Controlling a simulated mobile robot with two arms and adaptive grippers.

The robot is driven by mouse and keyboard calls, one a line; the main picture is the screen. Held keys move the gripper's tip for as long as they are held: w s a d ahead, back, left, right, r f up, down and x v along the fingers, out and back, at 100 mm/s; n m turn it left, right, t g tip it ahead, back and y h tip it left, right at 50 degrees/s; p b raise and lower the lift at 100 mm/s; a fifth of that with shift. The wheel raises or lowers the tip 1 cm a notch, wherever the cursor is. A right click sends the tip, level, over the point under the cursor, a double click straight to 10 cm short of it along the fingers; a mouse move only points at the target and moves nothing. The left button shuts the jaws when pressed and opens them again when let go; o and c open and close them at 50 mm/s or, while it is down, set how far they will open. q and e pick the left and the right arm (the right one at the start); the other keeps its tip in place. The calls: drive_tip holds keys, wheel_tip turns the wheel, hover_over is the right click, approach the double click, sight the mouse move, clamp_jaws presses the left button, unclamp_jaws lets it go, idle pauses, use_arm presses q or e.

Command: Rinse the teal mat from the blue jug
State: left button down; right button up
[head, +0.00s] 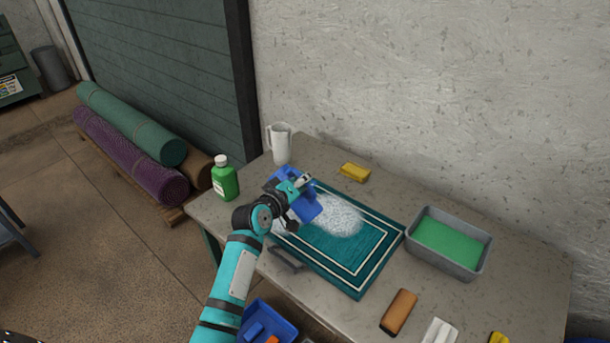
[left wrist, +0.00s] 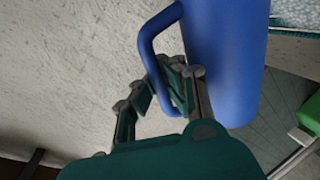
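The blue jug (head: 308,208) is held tilted over the left back part of the teal mat (head: 372,262). It fills the right of the left wrist view (left wrist: 228,60). My left gripper (head: 296,187) has its fingers closed around the jug's handle (left wrist: 150,45). The mat lies flat on the table, with pale border lines and a patch of white foam (head: 338,217) on its back half. The jug and gripper hide the mat's left back corner. I cannot make out any water stream. My right gripper is not in view.
A green bottle (head: 225,180) and a white pitcher (head: 281,144) stand at the table's left. A yellow sponge (head: 355,172) lies behind the mat. A grey tub of green liquid (head: 450,243), a brown-orange brush (head: 398,312) and a white cloth (head: 439,331) lie right.

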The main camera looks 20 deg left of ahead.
use_arm(q)
drive_tip(key=shift+r, duration=0.1)
drive_tip(key=shift+w+a+n+p, duration=0.1)
drive_tip(key=shift+a+n+p, duration=0.15)
drive_tip(key=shift+n+p, duration=0.15)
drive_tip(key=shift+a+f+h, duration=0.2)
drive_tip(key=shift+h, duration=0.1)
drive_tip(key=shift+w+a+f+n+g, duration=0.15)
drive_tip(key=shift+a+f+n+g, duration=0.2)
drive_tip(key=shift+n, duration=0.45)
drive_tip(key=shift+a, duration=0.1)
drive_tip(key=shift+a+f+h, duration=0.1)
drive_tip(key=shift+h, duration=0.2)
